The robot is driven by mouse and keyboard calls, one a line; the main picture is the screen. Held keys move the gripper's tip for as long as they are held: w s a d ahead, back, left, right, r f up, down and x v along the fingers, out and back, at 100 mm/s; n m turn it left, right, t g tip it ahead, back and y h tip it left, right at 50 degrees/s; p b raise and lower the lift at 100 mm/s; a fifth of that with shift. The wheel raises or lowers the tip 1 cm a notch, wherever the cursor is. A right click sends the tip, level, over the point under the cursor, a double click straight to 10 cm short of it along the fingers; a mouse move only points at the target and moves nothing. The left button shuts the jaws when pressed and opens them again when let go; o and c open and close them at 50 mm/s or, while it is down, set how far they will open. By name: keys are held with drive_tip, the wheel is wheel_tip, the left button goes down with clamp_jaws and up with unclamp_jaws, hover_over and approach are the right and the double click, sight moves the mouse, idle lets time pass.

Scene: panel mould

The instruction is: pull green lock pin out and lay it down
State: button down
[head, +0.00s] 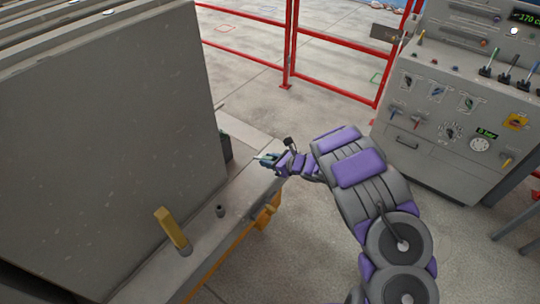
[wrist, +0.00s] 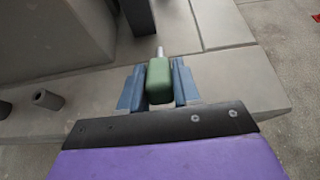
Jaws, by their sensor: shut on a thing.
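The green lock pin (wrist: 159,82) is between the two blue fingers of my gripper (wrist: 158,86) in the wrist view. Its green handle is in the jaws and a grey metal shank points away past the fingertips. In the head view my gripper (head: 268,159) is at the far end of the ledge beside the large grey panel, and the pin is barely visible there. The shank shows in the wrist view over the pale ledge; I cannot tell whether its tip touches anything.
The ledge (head: 236,192) carries a short grey tube (head: 220,211) and a yellow upright handle (head: 172,230). The large grey panel (head: 110,130) stands to the left. A control cabinet (head: 440,130) is at right, and a red railing (head: 287,50) stands behind.

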drive_tip(key=shift+d+f+p, duration=0.1)
drive_tip(key=shift+f+p, duration=0.2)
drive_tip(key=shift+f, duration=2.2)
drive_tip(key=c, duration=0.7)
unclamp_jaws()
drive_tip(key=shift+c, duration=0.2)
drive_tip(key=v, duration=1.7)
drive_tip(key=shift+s+d+p, duration=0.15)
drive_tip(key=shift+s+p, duration=0.05)
drive_tip(key=shift+p, duration=0.1)
